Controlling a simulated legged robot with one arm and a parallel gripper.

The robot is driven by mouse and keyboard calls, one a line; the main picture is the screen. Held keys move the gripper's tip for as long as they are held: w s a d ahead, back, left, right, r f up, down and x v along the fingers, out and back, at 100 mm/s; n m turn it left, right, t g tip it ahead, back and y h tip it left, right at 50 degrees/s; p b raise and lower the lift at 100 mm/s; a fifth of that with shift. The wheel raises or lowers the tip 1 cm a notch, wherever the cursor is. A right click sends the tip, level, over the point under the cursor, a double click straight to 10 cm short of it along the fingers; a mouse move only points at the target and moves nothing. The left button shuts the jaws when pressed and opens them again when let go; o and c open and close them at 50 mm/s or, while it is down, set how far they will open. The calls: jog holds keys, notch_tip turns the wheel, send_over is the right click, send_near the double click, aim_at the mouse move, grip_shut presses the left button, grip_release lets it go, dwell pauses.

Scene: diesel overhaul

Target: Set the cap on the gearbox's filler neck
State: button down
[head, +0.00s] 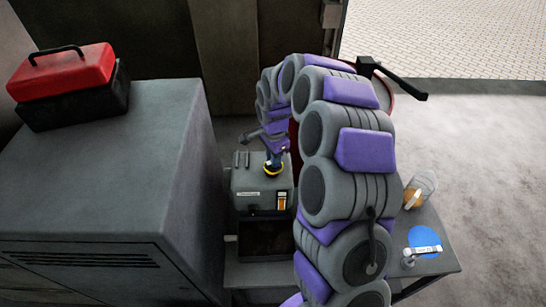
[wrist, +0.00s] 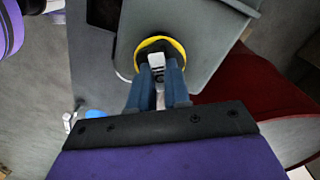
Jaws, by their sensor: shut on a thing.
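The cap (head: 273,173), round and dark with a yellow rim, is at the top of the grey gearbox (head: 247,183) in the head view. It also shows in the wrist view (wrist: 145,47), against the grey gearbox top (wrist: 205,25). My gripper (head: 273,158) comes down from above and is shut on the pale grip at the cap's middle; its blue fingers (wrist: 160,76) sit on either side of that grip. The filler neck is hidden under the cap. I cannot tell whether the cap rests on it or hangs just above.
A grey cabinet (head: 110,175) with a red toolbox (head: 68,72) stands left of the gearbox. At right, a side table (head: 432,222) holds a clear jar (head: 421,187) and a blue disc (head: 424,240). A red drum-like thing (wrist: 250,105) is beside the gearbox. My arm blocks the middle of the head view.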

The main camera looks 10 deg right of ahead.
jog(key=shift+a, duration=0.15)
jog(key=shift+f, duration=0.45)
dwell(0.4)
jog(key=c, duration=1)
grip_release()
notch_tip(320, 180, up, 17)
jog(key=shift+r+p, duration=0.2)
jog(key=shift+p, duration=0.2)
